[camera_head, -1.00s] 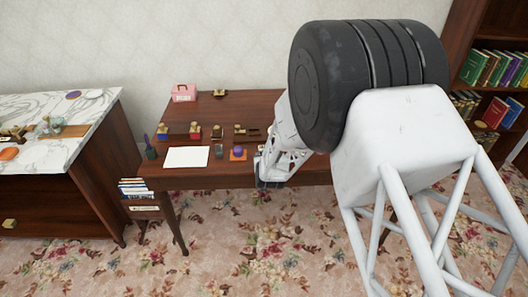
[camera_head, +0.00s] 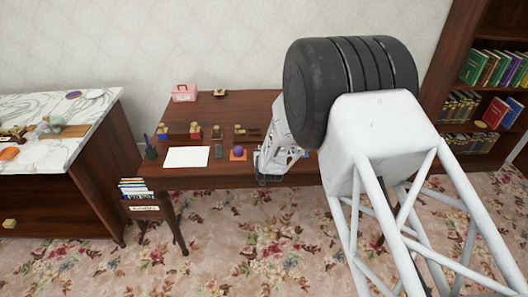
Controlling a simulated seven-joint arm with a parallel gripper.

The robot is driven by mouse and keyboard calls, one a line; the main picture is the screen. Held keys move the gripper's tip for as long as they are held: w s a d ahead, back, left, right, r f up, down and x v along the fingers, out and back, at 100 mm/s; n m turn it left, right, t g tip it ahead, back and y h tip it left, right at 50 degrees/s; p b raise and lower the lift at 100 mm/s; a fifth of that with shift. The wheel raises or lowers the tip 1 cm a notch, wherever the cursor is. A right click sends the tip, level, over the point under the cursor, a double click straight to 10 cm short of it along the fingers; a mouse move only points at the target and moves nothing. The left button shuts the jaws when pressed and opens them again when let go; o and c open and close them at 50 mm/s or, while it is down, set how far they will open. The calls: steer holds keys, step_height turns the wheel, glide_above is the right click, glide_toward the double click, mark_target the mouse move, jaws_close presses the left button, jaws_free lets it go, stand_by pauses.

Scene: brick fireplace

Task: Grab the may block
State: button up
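I cannot make out which item is the may block; no lettering is readable at this size. Small candidates stand on the brown wooden desk (camera_head: 258,104): a blue-and-gold item (camera_head: 164,132), a red-and-gold item (camera_head: 195,132) and a dark item with gold (camera_head: 217,132). A pink box (camera_head: 184,93) with a pale label stands at the back left of the desk. My gripper (camera_head: 268,179) hangs at the desk's front edge, right of these items. Its fingers are too small and dark to tell whether they are open. My arm hides the desk's right part.
White paper (camera_head: 187,157), a small grey item (camera_head: 219,152) and a purple ball on an orange base (camera_head: 238,154) lie near the desk's front. A pen cup (camera_head: 151,152) stands at the left corner. A marble-topped cabinet (camera_head: 60,110) is left, a bookcase (camera_head: 492,75) right.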

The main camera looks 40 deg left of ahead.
stand_by(0.4)
steer(key=c, duration=0.6)
steer(key=shift+o, duration=0.2)
steer(key=shift+r, duration=0.7)
steer(key=shift+s+d+r, duration=0.15)
steer(key=shift+r, duration=0.45)
steer(key=shift+s+d+r, duration=0.1)
steer(key=shift+d+r, duration=0.05)
steer(key=shift+r, duration=0.4)
steer(key=s+d+r, duration=0.1)
steer(key=s+d, duration=0.8)
steer(key=d, duration=0.3)
steer(key=shift+s+r, duration=0.15)
steer(key=shift+s, duration=0.05)
